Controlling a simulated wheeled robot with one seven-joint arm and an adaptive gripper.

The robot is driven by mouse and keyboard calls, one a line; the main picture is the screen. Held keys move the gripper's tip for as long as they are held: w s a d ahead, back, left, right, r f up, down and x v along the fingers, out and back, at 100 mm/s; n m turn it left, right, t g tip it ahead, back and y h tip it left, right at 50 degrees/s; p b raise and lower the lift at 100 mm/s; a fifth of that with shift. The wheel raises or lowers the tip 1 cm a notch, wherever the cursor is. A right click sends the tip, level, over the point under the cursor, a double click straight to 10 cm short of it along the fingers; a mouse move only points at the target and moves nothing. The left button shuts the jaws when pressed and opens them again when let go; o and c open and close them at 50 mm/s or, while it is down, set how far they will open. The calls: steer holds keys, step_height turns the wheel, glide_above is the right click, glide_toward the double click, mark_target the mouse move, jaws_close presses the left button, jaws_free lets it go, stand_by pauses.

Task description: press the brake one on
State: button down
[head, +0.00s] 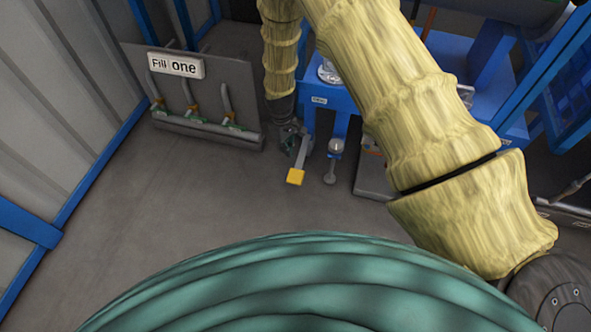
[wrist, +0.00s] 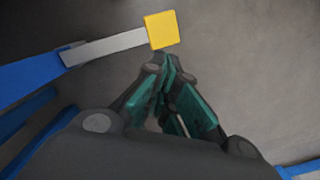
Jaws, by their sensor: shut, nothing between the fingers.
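A grey lever with a yellow square pad (head: 295,177) sticks out low at the front of a blue frame in the head view. The yellow pad also shows in the wrist view (wrist: 161,30), at the end of its grey bar (wrist: 104,47). My gripper (head: 290,131) hangs over the lever's bar in the head view, behind the pad. In the wrist view my gripper's fingertips (wrist: 168,62) are together, just below the pad's lower edge. They hold nothing. I cannot tell whether they touch the lever. A small label (head: 319,100) on the frame is too small to read.
A grey lever with a round end (head: 331,178) stands right of the yellow pad. A panel with pipes and a sign "Fill one" (head: 176,65) stands at the left. A blue frame (head: 352,118) is behind. The floor (head: 190,200) in front is clear.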

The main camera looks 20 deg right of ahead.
steer(key=shift+w+r, duration=0.15)
steer(key=shift+r, duration=1.65)
steer(key=s+d+f+m, duration=0.15)
steer(key=s+f, duration=0.25)
steer(key=s, duration=0.6)
steer(key=s+d+f+m, duration=0.15)
steer(key=s+f, duration=0.25)
steer(key=s, duration=0.5)
steer(key=s+d+r+m, duration=0.2)
steer(key=s+m, duration=0.1)
steer(key=s, duration=1.8)
step_height(320, 180, up, 33)
steer(key=t+p, duration=0.1)
steer(key=p, duration=3.2)
steer(key=shift+w+y, duration=0.25)
steer(key=shift+y, duration=0.05)
steer(key=shift+r, duration=0.1)
